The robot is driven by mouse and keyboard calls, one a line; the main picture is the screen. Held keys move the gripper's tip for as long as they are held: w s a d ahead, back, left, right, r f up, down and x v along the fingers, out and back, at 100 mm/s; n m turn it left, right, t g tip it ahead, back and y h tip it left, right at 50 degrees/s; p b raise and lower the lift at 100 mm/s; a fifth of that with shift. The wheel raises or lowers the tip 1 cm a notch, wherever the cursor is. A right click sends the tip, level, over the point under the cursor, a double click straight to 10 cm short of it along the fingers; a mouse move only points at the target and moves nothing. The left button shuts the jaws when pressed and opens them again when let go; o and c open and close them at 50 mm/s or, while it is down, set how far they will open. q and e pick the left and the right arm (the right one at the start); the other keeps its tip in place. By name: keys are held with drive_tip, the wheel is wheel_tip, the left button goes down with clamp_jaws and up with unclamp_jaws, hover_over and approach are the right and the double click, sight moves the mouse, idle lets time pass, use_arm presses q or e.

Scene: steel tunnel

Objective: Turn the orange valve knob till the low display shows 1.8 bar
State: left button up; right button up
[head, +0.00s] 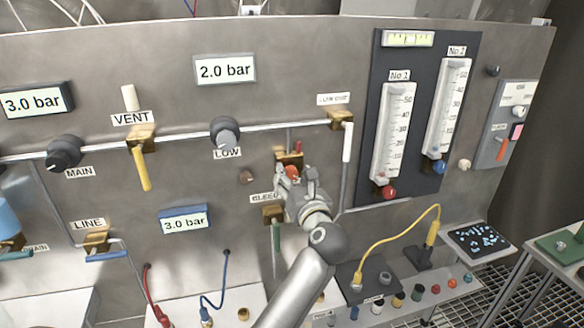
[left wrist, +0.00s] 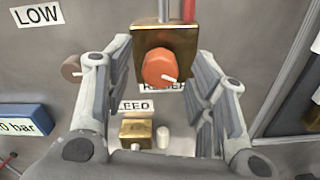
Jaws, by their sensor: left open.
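The orange valve knob (left wrist: 160,68) sits on a brass block (left wrist: 180,40) and has a white pointer mark toward the lower right. My left gripper (left wrist: 157,95) is open, with one finger on each side of the knob and visible gaps to it. In the head view the knob (head: 292,171) is partly hidden by my left gripper (head: 296,180). The low display (head: 225,70) reads 2.0 bar, above the black-and-grey LOW knob (head: 225,134). My right gripper is not in view.
A small brown knob (left wrist: 72,69) is near the left finger. A BLEED valve block (head: 274,213) lies below. Flow tubes with a red knob (head: 389,192) and a blue knob (head: 438,167) stand right. Other displays (head: 185,220) and (head: 34,101) read 3.0 bar.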

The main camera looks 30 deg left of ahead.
use_arm(q)
drive_tip(key=shift+x, duration=0.8)
drive_tip(key=shift+c, duration=0.4)
drive_tip(key=c, duration=0.9)
drive_tip(key=shift+f+b, duration=0.15)
drive_tip(key=shift+b, duration=0.15)
drive_tip(key=shift+c, duration=0.2)
drive_tip(key=n+b, duration=0.2)
drive_tip(key=b, duration=0.1)
drive_tip(key=shift+f+n, duration=0.2)
drive_tip(key=shift+n, duration=0.1)
drive_tip(key=shift+r+n+b, duration=0.3)
drive_tip(key=shift+n+b, duration=0.4)
drive_tip(key=shift+b, duration=0.25)
drive_tip(key=shift+r, duration=0.1)
